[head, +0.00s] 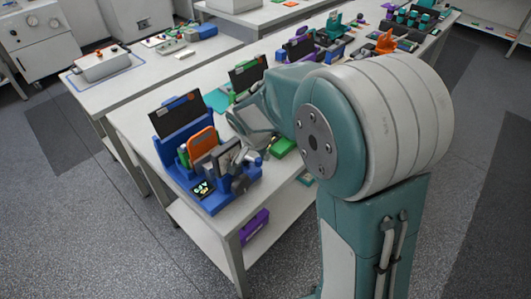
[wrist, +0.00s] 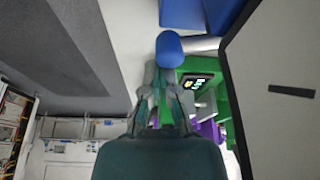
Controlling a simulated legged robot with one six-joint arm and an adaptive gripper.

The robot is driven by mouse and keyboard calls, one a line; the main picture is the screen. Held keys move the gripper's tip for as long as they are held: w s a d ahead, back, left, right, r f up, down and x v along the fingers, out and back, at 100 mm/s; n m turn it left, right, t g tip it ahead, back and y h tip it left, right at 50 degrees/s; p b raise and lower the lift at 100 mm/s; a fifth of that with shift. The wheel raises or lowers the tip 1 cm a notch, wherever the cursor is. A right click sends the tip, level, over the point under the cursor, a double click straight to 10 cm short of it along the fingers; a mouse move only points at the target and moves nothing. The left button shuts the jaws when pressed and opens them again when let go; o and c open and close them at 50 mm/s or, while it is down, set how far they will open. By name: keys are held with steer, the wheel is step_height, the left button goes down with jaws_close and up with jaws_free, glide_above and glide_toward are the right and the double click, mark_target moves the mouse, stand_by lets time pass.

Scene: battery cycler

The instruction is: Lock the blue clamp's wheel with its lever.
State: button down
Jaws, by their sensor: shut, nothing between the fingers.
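The blue clamp (head: 207,200) stands at the near corner of the long bench. It holds an orange plate (head: 201,143) and a grey block, and its small screen is lit. Its dark grey wheel (head: 240,184) is on the right side. In the wrist view a blue rounded knob on a grey rod (wrist: 200,44), which looks like the lever, sits just past my fingertips. My gripper (wrist: 166,76) is shut and empty, close to the knob (wrist: 170,47). I cannot tell whether they touch. In the head view my arm partly hides the gripper.
A green clamp (wrist: 222,100) with its own screen is close beside my gripper in the wrist view. More coloured clamps line the bench behind my arm. A purple item (head: 254,227) lies on the lower shelf. The floor in front of the bench is clear.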

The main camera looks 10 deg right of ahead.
steer(key=shift+w, duration=0.15)
steer(key=shift+w+a, duration=0.3)
steer(key=shift+w, duration=0.05)
stand_by(0.3)
